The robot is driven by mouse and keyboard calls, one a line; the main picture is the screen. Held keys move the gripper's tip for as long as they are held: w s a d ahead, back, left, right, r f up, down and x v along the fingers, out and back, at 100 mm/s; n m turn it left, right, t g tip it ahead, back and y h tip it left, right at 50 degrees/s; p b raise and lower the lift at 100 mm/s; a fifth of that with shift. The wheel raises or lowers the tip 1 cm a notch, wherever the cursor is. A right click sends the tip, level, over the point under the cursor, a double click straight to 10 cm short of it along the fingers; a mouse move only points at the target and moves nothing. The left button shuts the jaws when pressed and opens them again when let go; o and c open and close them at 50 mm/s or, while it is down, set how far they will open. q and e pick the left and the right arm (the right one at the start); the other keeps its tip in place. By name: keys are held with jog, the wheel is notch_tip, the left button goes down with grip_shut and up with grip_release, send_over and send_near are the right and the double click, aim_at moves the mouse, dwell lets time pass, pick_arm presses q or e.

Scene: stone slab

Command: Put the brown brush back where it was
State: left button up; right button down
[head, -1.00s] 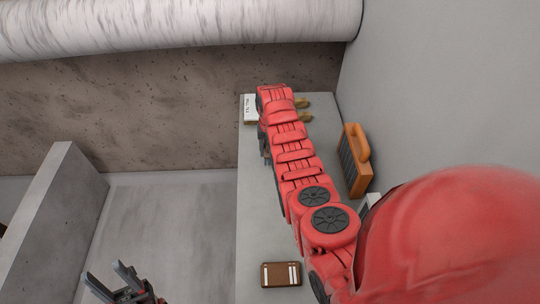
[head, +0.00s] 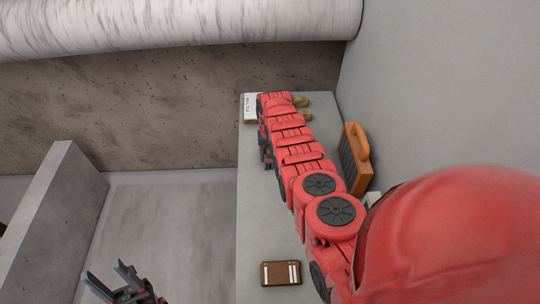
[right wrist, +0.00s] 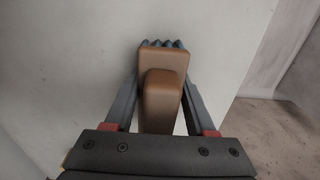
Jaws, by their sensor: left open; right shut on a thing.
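The brown brush (right wrist: 162,85) fills the middle of the right wrist view, with a raised brown block on its near part. My right gripper (right wrist: 162,62) is shut on it, one grey finger along each side. Dark ridged ends show at the far end of the brush; I cannot tell whether they are bristles or fingertips. In the head view my red right arm hides most of this gripper and the brush, over the left part of the grey slab (head: 262,220). My left gripper (head: 107,274) is open and empty at the lower left, away from the slab.
A white box with lettering (head: 249,106) stands at the slab's far left corner, with two tan items (head: 302,101) beside my arm. An orange case-like object (head: 357,155) stands by the right wall. A brown box with white stripes (head: 281,274) lies near the front.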

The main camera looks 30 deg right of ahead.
jog(key=shift+c, duration=1.1)
grip_release()
jog(key=shift+r+p, duration=0.35)
jog(key=shift+p, duration=0.1)
notch_tip(320, 180, up, 2)
jog(key=shift+r+p, duration=0.1)
jog(key=shift+p, duration=0.45)
notch_tip(320, 180, up, 8)
jog(key=shift+r+b, duration=0.15)
jog(key=shift+b, duration=1.1)
jog(key=shift+r, duration=0.5)
